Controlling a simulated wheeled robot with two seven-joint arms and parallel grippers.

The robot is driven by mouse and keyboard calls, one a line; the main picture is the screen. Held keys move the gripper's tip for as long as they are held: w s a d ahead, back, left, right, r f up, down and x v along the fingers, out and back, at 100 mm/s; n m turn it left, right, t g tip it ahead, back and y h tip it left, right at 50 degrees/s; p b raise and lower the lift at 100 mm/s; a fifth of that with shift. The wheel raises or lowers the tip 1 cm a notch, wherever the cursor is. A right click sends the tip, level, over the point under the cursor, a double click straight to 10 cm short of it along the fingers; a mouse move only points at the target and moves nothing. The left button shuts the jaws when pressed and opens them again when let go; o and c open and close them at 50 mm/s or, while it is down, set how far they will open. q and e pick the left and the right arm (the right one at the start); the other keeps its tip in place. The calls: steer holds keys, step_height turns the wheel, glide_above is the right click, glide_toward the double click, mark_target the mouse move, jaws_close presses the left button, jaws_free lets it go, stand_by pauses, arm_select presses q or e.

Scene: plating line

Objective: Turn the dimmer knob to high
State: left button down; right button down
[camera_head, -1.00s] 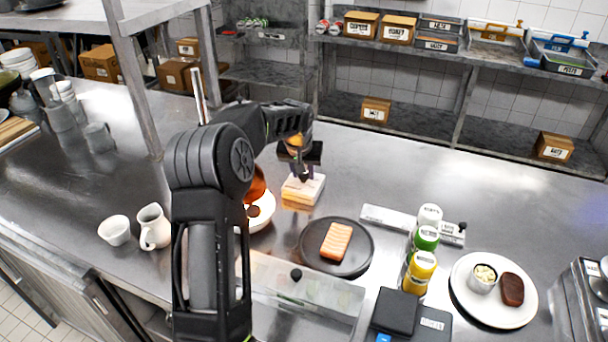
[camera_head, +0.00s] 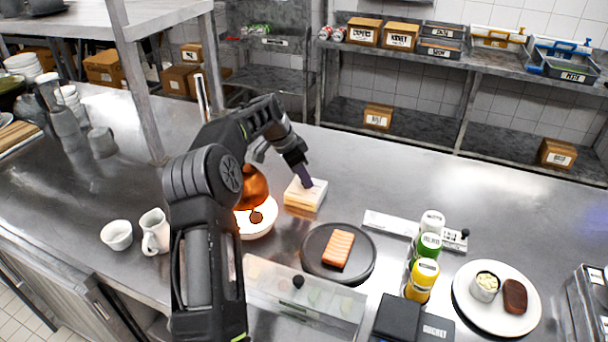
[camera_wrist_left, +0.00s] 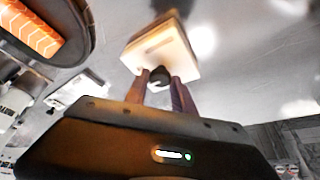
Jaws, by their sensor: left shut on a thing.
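The dimmer is a cream-coloured box (camera_head: 306,195) on the steel counter, left of and behind the dark plate. In the left wrist view the box (camera_wrist_left: 163,48) shows a slot-like mark on its face and a round black knob (camera_wrist_left: 160,77) near its lower edge. My left gripper (camera_head: 306,181) reaches down to the box from above. In the left wrist view its two fingers (camera_wrist_left: 160,87) are on either side of the knob and shut on it. In the head view the fingers hide the knob. My right gripper is not in view.
A dark plate (camera_head: 312,268) with salmon stands in front. Squeeze bottles (camera_head: 421,280) and a white plate (camera_head: 463,303) are to the right. The counter behind the box is clear.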

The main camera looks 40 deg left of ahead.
arm_select(q)
steer(key=m+p, duration=0.1)
steer(key=m+h+p, duration=0.1)
steer(key=m, duration=0.1)
steer(key=shift+w+a+r+g, duration=0.1)
steer(key=shift+a+r+g, duration=0.05)
steer(key=shift+g, duration=0.15)
steer(key=shift+m+g+p, duration=0.3)
steer(key=shift+m+p, duration=0.45)
steer(key=shift+m, duration=0.15)
steer(key=c, duration=1.1)
jaws_free()
steer(key=shift+o, duration=0.2)
